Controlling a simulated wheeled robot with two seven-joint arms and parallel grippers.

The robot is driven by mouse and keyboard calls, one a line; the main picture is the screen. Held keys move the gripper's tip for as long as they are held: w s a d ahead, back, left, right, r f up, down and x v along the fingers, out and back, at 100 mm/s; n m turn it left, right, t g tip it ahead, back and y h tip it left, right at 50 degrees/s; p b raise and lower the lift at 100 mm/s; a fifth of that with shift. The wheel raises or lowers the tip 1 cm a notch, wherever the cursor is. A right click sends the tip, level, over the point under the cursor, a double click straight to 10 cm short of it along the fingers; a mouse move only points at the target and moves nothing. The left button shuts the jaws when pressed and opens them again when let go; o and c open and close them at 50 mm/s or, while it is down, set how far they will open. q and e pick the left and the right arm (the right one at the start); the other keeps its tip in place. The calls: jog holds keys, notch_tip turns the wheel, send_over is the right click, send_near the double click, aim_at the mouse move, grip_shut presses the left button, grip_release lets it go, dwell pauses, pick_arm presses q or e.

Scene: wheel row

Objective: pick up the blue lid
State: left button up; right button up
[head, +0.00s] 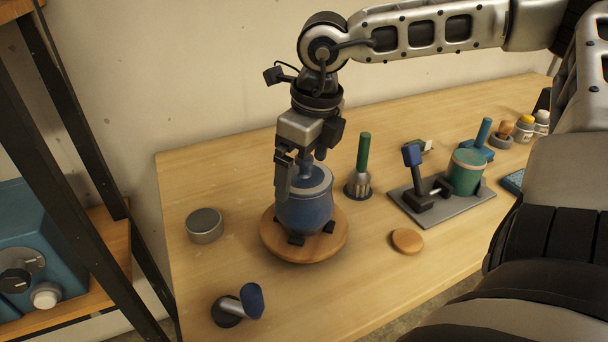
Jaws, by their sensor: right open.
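A blue pot (303,211) stands on a round wooden board (272,246) near the table's left end. The blue lid (316,178) with a paler rim sits on top of the pot, and a blue knob stands up from its middle. My right gripper (302,165) points down over the lid. Its jaws are open, with the knob between or just beside the fingers; I cannot tell if they touch it. The fingers hide part of the lid's left side. My left gripper is not in view.
A grey round tin (204,225) stands left of the board, and a blue-headed tool (251,300) lies in front. A green-handled brush (362,165) stands to the right, with a wooden disc (407,241) and a grey tray (458,206) holding a green cup beyond.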

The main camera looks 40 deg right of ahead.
jog(key=c, duration=0.9)
jog(key=shift+c, duration=0.8)
jog(key=shift+r, duration=0.2)
